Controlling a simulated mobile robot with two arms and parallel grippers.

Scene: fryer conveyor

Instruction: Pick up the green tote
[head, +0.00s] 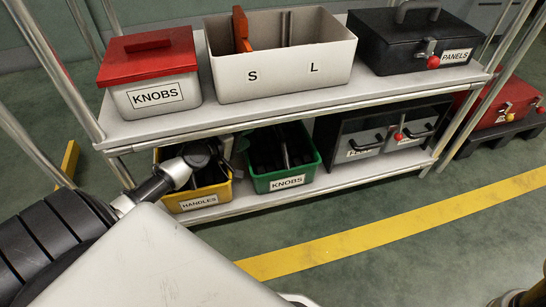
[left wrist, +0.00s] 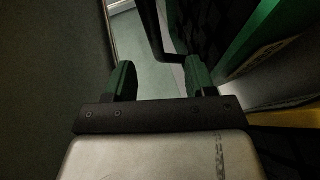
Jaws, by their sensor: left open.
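The green tote (head: 259,184), labelled KNOBS, stands on the lower shelf between a yellow tote and a black case. Dark contents and an upright centre handle show inside it. My left gripper (head: 228,146) is over the yellow tote, just left of the green tote. In the left wrist view my left gripper (left wrist: 160,80) is open, with its two fingers apart. A green edge, apparently the green tote (left wrist: 250,38), runs along the upper right, outside the fingers. A dark bar passes between the fingertips; I cannot tell what it belongs to. My right gripper does not show.
The yellow tote (head: 222,193), labelled HANDLES, is partly hidden by my arm. The black case (head: 335,150) stands right of the green tote. The upper shelf (head: 290,101) overhangs, carrying a red-lidded box (head: 158,98), a grey bin (head: 285,80) and a PANELS case (head: 400,45). Floor in front is clear.

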